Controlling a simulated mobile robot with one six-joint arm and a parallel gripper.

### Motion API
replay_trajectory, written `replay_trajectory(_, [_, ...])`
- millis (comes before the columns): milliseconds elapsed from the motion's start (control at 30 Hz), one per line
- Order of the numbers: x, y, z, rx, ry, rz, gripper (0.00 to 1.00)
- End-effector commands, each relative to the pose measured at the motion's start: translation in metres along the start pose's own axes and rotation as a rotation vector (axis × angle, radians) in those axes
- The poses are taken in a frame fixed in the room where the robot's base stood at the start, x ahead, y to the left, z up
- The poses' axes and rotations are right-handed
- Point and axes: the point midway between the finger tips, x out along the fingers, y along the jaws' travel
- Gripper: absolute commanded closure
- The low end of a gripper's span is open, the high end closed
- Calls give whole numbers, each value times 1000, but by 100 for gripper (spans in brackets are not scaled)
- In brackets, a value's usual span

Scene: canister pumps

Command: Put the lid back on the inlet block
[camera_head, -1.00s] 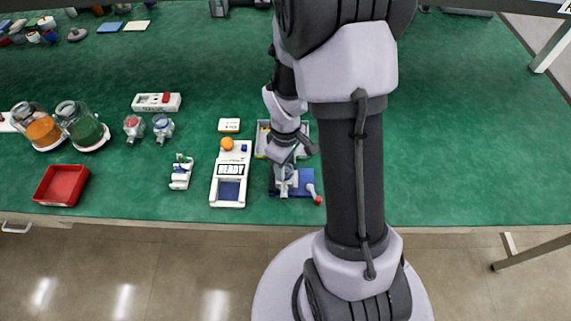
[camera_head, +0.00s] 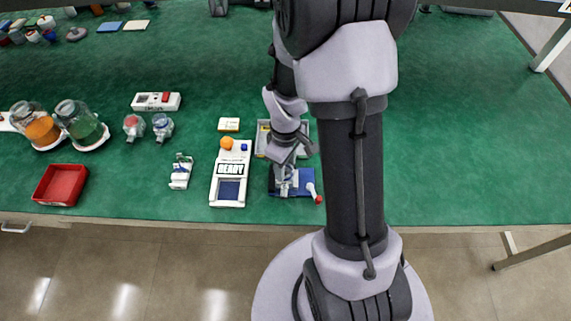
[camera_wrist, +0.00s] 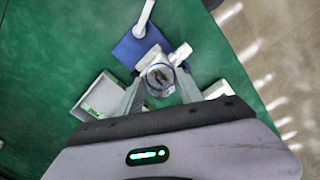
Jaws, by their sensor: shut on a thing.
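The inlet block stands on a blue base plate (camera_head: 303,178) near the table's front edge, with a white lever ending in a red knob (camera_head: 318,200). The plate (camera_wrist: 131,45) and the lever (camera_wrist: 146,16) also show in the wrist view. My gripper (camera_head: 286,186) is low over the plate. In the wrist view its fingers are shut on a round, clear-grey piece (camera_wrist: 160,76), which looks like the lid. It sits over the block's white body. Whether it touches the block cannot be told; the fingers and the piece hide the block's top.
A white device reading READY (camera_head: 230,170) stands just left of the plate. A grey tray (camera_head: 262,138) lies behind it. A small white valve piece (camera_head: 181,172), a red bin (camera_head: 61,185) and two jars (camera_head: 80,123) are further left. The table's right side is clear.

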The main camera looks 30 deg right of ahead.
Motion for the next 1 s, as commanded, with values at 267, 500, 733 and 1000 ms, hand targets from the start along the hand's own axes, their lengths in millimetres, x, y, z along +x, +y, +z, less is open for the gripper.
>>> replay_trajectory(267, [0, 0, 0, 0, 0, 0, 94])
replay_trajectory(500, [0, 0, 0, 0, 0, 0, 31])
replay_trajectory(733, [0, 0, 0, 0, 0, 0, 15])
replay_trajectory(1000, [0, 0, 0, 0, 0, 0, 9])
